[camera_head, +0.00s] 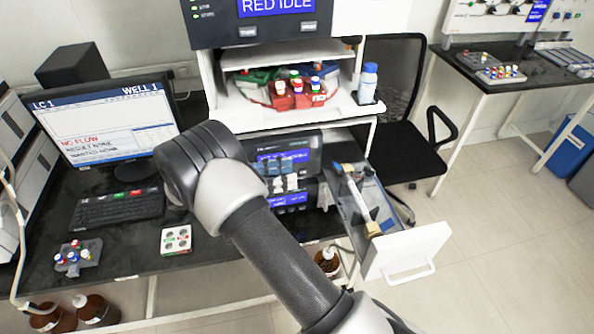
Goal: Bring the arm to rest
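My arm (265,240) reaches up from the bottom of the picture, and its dark-capped joint (200,160) stands over the bench in front of the instrument. My gripper does not show in this view, so I cannot see its fingers or whether it holds anything. The arm hides part of the bench and part of the lower instrument behind it.
An open drawer (405,250) juts out to the right of my arm, with a column-like tube inside. A monitor (105,125), keyboard (115,207), vial rack (72,257) and white button box (176,240) stand left. A chair (405,150) stands behind the drawer.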

